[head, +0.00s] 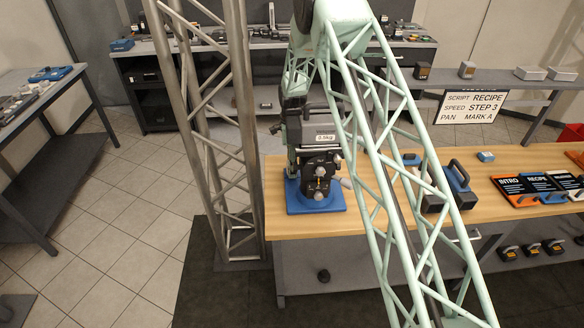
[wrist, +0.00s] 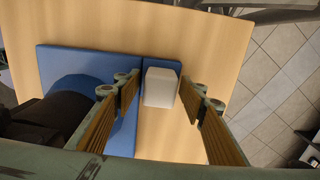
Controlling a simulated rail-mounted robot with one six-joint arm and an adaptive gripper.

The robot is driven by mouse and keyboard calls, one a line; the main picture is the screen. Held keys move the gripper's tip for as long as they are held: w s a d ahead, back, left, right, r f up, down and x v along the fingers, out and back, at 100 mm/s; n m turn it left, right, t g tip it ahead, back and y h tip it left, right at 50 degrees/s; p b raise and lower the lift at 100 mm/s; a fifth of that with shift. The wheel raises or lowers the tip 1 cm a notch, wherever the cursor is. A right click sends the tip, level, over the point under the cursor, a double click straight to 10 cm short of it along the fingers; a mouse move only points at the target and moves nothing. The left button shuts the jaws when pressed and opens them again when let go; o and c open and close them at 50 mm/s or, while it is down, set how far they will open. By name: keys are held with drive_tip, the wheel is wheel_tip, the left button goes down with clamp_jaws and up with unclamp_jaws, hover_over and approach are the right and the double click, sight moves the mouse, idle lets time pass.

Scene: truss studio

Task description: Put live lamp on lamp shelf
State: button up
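In the wrist view a pale grey-white block (wrist: 161,87) stands at the edge of a blue base (wrist: 60,60). I cannot tell whether it is the live lamp. My gripper (wrist: 158,90) is open, with one ribbed finger on each side of the block; whether either touches it is unclear. In the head view the blue base (head: 330,203) lies on the wooden table, with a dark device (head: 319,178) with pale knobs over it. My fingertips are not clear there. No shelf is legibly marked as the lamp shelf; a grey shelf (head: 500,82) at the back right holds small boxes.
A metal truss column (head: 235,130) stands just left of the wooden table (head: 400,225). A dark handled case (head: 458,180) and labelled plates (head: 520,190) lie to the right. Several dark items (head: 530,248) sit below the tabletop. Bare wood surrounds the blue base.

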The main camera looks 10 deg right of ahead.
drive_tip(key=shift+r, duration=0.2)
wheel_tip(320, 180, up, 12)
idle(0.9)
idle(0.7)
